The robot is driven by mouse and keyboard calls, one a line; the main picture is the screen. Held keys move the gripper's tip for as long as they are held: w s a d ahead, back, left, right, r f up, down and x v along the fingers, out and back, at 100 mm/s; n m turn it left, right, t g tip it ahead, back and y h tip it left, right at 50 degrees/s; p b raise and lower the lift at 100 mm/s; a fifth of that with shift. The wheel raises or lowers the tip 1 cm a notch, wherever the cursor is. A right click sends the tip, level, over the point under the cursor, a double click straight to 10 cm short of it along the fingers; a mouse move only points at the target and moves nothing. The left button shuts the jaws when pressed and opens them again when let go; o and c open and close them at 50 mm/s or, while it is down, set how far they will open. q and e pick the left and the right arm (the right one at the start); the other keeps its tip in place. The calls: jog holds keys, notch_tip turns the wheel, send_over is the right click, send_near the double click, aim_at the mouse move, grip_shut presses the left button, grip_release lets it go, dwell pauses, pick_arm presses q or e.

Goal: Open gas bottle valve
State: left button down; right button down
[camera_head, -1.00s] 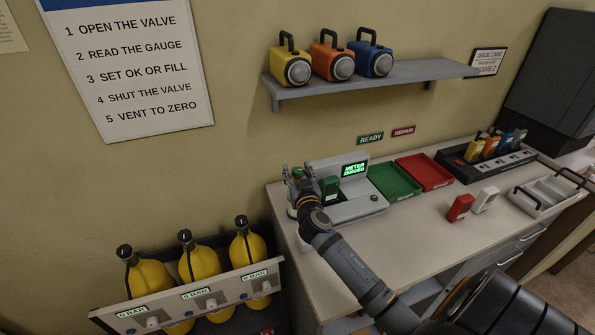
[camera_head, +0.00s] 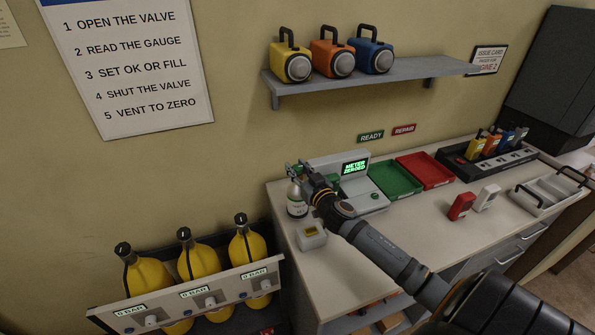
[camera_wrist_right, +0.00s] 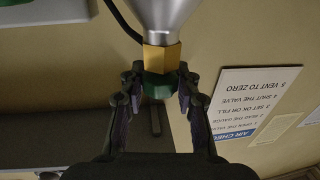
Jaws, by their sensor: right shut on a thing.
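The small pale gas bottle (camera_head: 297,199) stands on the left end of the counter, below my right gripper (camera_head: 302,170). In the wrist view it appears as a silver bottle shoulder (camera_wrist_right: 163,14) with a brass collar (camera_wrist_right: 161,57) and a green valve knob (camera_wrist_right: 158,86). The knob is between the fingers of my right gripper (camera_wrist_right: 160,92), which is shut on it. The knob itself is hidden in the head view. My left gripper is not in view.
The meter box (camera_head: 340,164) with a lit "METER ZEROED" display is right behind my arm. A small grey device (camera_head: 311,237) stands in front of the bottle. Green (camera_head: 394,180) and red (camera_head: 426,170) trays lie further right. Yellow cylinders (camera_head: 196,262) stand in a rack at lower left.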

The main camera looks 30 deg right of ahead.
aim_at(297, 167)
jog(key=shift+f+n+y+b, duration=0.1)
jog(key=shift+n+y+b, duration=0.4)
jog(key=shift+n+y, duration=1.15)
jog(key=shift+y, duration=0.65)
jog(key=c, duration=0.9)
grip_release()
jog(key=shift+c, duration=0.2)
jog(key=shift+r, duration=0.2)
notch_tip(297, 167, up, 10)
jog(key=shift+f, duration=0.15)
